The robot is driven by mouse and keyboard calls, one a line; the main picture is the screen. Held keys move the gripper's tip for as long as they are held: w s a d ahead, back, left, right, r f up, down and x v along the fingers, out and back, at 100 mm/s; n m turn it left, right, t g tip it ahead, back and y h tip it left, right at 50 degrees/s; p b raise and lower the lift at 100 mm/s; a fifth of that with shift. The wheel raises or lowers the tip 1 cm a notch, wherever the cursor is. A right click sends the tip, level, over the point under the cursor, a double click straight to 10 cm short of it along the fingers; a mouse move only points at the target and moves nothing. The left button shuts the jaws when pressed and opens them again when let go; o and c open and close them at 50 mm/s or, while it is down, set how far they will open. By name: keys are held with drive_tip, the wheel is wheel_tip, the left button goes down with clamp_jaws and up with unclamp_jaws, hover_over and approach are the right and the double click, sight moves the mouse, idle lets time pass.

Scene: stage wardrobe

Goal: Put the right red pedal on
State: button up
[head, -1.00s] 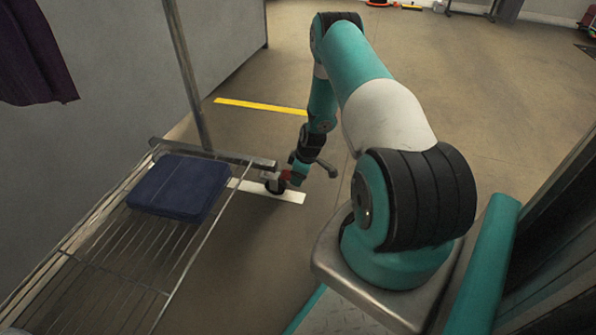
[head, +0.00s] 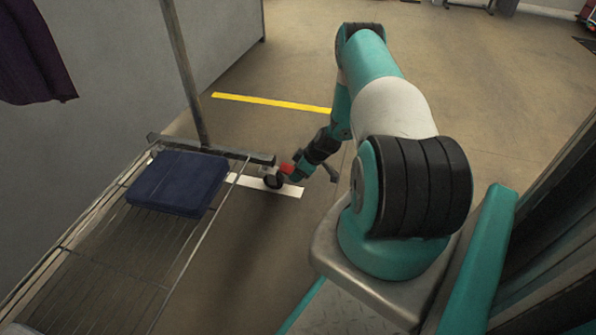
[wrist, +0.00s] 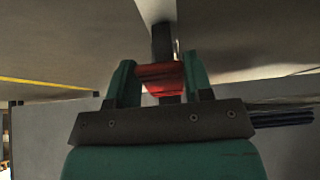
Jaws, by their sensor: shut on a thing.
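The red pedal (head: 287,168) sits beside a black caster wheel (head: 272,181) under the far right corner of the wire rack. In the wrist view the red pedal (wrist: 160,76) lies between the two teal fingers of my gripper (wrist: 158,70), which is shut on it. A dark upright part of the caster (wrist: 162,40) shows just beyond the pedal. In the head view my gripper (head: 293,174) is small and partly hidden by my own wrist, at the right side of the wheel. The pedal's tilt is hard to tell.
The wire rack (head: 110,262) fills the lower left, with a dark blue folded item (head: 178,183) on it. A metal post (head: 186,75) rises at its far end. A white floor strip (head: 245,182) runs under the wheel. The floor beyond, with a yellow line (head: 270,102), is clear.

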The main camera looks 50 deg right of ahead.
drive_tip(key=o, duration=0.9)
drive_tip(key=p+v, duration=0.9)
drive_tip(key=v, duration=0.8)
drive_tip(key=shift+r, duration=0.2)
